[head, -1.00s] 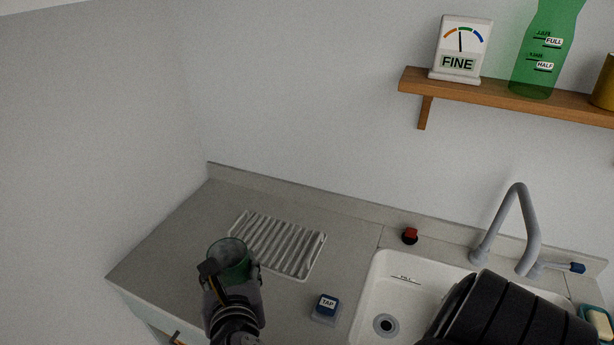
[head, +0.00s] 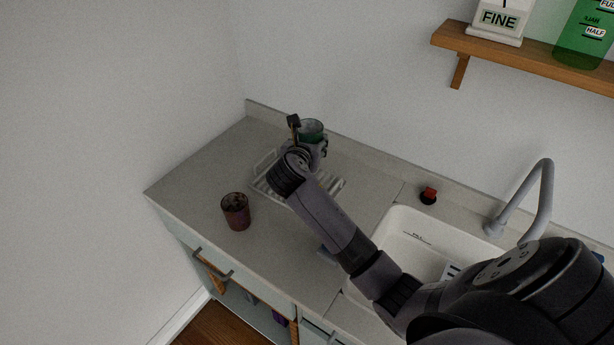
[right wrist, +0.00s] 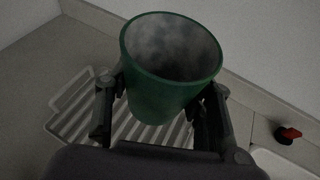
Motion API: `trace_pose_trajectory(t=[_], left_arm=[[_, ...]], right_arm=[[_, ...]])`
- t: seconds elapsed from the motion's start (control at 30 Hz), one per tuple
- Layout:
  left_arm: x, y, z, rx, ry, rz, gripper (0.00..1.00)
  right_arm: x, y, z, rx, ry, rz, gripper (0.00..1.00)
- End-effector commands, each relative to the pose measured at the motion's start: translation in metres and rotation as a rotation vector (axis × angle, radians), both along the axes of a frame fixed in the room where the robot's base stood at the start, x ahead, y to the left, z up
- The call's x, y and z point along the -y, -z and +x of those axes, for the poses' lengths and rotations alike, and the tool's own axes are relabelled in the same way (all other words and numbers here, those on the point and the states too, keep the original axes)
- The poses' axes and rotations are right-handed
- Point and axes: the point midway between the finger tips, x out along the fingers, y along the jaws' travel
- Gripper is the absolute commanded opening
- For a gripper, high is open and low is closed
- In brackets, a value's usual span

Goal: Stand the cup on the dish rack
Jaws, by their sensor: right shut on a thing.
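A green cup (head: 311,127) is held by my right gripper (head: 310,143) over the back part of the white ribbed dish rack (head: 329,190). In the right wrist view the cup (right wrist: 160,92) sits between the two fingers, mouth up and roughly upright. The rack's slats (right wrist: 78,118) show below and behind it. I cannot tell whether the cup's base touches the rack, as its underside is hidden. My right arm covers part of the rack in the head view. My left gripper is not in view.
A dark red cup (head: 236,211) stands on the counter (head: 190,180) left of the rack, near the front edge. The wall ledge (head: 365,157) runs close behind the rack. A red-topped knob (head: 429,195), the sink (head: 405,232) and the faucet (head: 543,200) are to the right.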

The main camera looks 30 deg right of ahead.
Motion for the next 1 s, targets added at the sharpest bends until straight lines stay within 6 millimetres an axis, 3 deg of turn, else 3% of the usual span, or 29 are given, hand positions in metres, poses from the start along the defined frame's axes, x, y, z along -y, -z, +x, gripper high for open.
trace_pose_trajectory(t=[0.1, 0.3, 0.47, 0.73, 1.0], left_arm=[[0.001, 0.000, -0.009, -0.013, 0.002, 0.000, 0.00], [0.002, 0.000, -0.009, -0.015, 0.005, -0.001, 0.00], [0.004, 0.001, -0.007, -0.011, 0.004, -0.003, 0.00], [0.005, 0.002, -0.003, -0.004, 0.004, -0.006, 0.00], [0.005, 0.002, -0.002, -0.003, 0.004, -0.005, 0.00]], right_arm=[[-0.001, 0.034, -0.001, -0.005, -0.001, 0.002, 0.15], [-0.001, 0.071, 0.000, -0.001, -0.002, 0.001, 0.15], [-0.001, 0.084, 0.000, 0.000, -0.002, 0.000, 0.15], [-0.001, 0.121, 0.000, -0.002, -0.002, 0.000, 0.15], [-0.001, 0.123, 0.000, 0.001, -0.001, 0.001, 0.15]])
